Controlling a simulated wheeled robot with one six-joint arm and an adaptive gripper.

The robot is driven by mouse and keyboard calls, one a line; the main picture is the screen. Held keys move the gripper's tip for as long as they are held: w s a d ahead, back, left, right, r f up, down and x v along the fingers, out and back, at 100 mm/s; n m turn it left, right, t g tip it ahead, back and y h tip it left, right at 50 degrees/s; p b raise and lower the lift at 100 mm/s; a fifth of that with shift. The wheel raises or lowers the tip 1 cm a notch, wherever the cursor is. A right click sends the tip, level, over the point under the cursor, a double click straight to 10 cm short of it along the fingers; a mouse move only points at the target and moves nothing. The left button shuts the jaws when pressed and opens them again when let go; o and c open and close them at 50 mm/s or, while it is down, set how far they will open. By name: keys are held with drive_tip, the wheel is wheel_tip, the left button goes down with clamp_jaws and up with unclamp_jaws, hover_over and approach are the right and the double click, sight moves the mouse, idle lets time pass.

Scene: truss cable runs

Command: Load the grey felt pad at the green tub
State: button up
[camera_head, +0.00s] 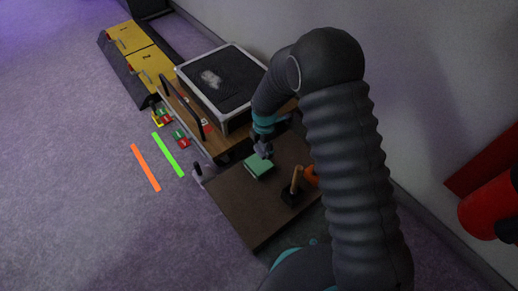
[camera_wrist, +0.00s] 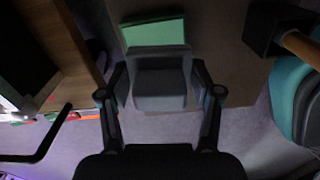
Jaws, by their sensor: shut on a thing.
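The green tub (camera_head: 258,166) stands on the brown table, with a flat pale-green face showing; it also shows at the top of the wrist view (camera_wrist: 153,31). My gripper (camera_head: 264,150) is at the tub's back edge in the head view. In the wrist view my gripper (camera_wrist: 160,92) is shut on the grey felt pad (camera_wrist: 160,88), a dark grey block between its two fingers. The pad covers the tub's near edge in that view. I cannot tell whether pad and tub touch.
On the brown table (camera_head: 240,215), a dark block with a wooden handle (camera_head: 295,187) stands right of the tub. A black-topped case (camera_head: 222,82) sits on a wooden bench behind. Orange (camera_head: 145,167) and green (camera_head: 168,154) strips lie on the floor. The table's front is clear.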

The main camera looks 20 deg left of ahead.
sight(259, 163)
drive_tip(key=shift+s+a+f+n, duration=0.35)
drive_tip(key=shift+s+a+n, duration=0.1)
drive_tip(key=shift+a+n, duration=0.3)
drive_tip(key=shift+f+b, duration=1.5)
drive_tip(key=shift+f, duration=1.35)
drive_tip(key=shift+f+b, duration=0.5)
drive_tip(key=shift+f, duration=0.05)
drive_tip(key=shift+r, duration=0.1)
drive_tip(key=shift+r+p, duration=1.8)
drive_tip(key=shift+r, duration=1.65)
